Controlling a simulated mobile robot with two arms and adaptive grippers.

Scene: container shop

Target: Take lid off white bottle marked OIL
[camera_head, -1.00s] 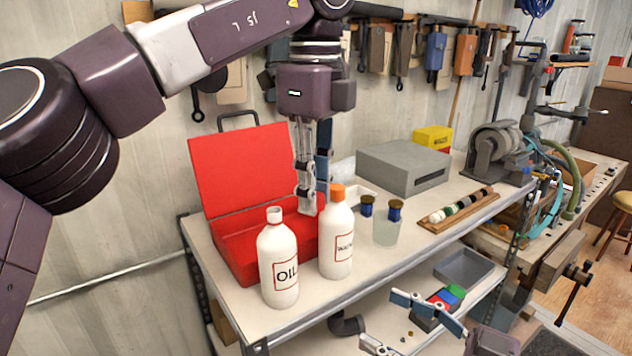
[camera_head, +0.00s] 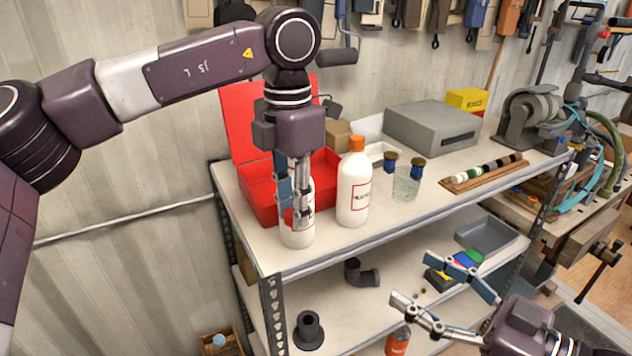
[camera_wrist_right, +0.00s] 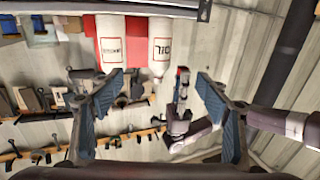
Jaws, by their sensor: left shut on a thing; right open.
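The white OIL bottle (camera_head: 297,239) stands upright at the shelf's near left, mostly hidden behind my left gripper (camera_head: 293,226) in the head view. Its label reads OIL in the right wrist view (camera_wrist_right: 163,45), where it appears upside down. The fingers cover its top in the head view, so I cannot see its lid there. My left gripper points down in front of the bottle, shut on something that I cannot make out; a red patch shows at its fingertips. My right gripper (camera_head: 424,283) is open and empty, right of and below the top shelf.
A white bottle with an orange cap (camera_head: 353,195) stands close to the right. An open red case (camera_head: 262,205) is behind. A glass (camera_head: 405,184), grey box (camera_head: 432,127) and wooden rack (camera_head: 487,174) stand further right. The front shelf strip is mostly clear.

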